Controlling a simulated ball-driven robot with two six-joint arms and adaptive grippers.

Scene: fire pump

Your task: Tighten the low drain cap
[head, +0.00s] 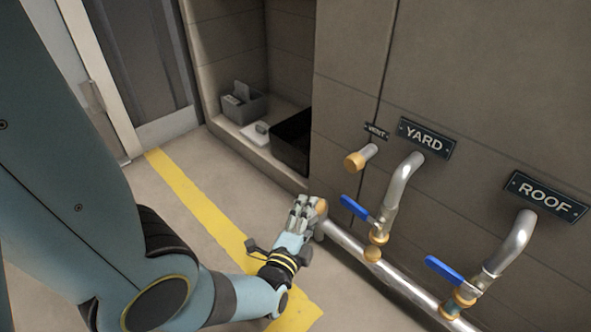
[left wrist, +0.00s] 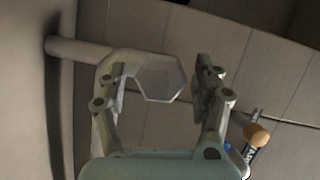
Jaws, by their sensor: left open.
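In the left wrist view, a pale grey hexagonal end (left wrist: 160,78) shows between the two spread fingers of my left gripper (left wrist: 160,80). The fingers stand on either side of it. I cannot tell whether either finger touches it. My right gripper is in neither view.
The low pipe (head: 390,278) runs along the wall foot. Above it are blue valve handles (head: 355,208), the YARD sign (head: 427,137), the ROOF sign (head: 545,195) and a brass-capped stub (head: 358,160). A recess holds a black bin (head: 292,140). The floor by the yellow stripe (head: 195,198) is clear.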

